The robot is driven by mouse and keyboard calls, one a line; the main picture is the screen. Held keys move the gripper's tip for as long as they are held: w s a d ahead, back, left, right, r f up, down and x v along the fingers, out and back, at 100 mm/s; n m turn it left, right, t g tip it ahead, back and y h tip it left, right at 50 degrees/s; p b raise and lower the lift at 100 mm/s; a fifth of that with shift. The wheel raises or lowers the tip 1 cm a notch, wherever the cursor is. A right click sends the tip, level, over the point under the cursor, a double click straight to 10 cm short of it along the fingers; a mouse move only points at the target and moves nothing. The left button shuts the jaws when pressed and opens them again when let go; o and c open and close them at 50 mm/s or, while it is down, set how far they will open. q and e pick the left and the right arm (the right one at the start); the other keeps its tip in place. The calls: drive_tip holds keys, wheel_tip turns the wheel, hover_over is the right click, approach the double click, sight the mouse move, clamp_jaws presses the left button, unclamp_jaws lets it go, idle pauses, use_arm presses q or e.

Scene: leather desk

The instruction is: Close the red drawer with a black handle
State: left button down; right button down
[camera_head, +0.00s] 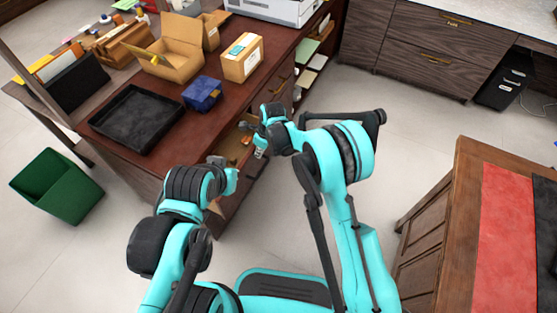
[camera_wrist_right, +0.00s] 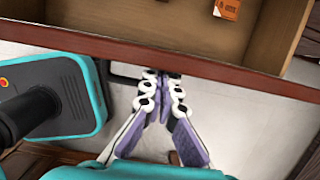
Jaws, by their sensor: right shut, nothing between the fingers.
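The red-brown drawer (camera_head: 236,148) stands pulled out from the front of the desk, with small items inside. In the right wrist view its front edge (camera_wrist_right: 225,69) runs across the top, with the open wooden inside behind it. A dark bar, perhaps the black handle (camera_wrist_right: 122,77), shows partly under this edge, left of the fingertips. My right gripper (camera_head: 260,152) is at the drawer's front; its fingers (camera_wrist_right: 163,78) are together and empty, tips close under the front edge. I cannot tell whether they touch it. My left gripper (camera_head: 230,178) is left of the right one, its fingers unclear.
The desk top holds a black tray (camera_head: 137,118), a blue box (camera_head: 202,93) and cardboard boxes (camera_head: 241,58). A green bin (camera_head: 57,186) stands on the floor at left. A wooden cabinet (camera_head: 456,220) with a red mat stands at right. The floor between is free.

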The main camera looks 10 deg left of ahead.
drive_tip(key=w+a, duration=0.3)
drive_tip(key=a, duration=0.6)
drive_tip(key=shift+a, duration=0.4)
drive_tip(key=shift+w, duration=0.1)
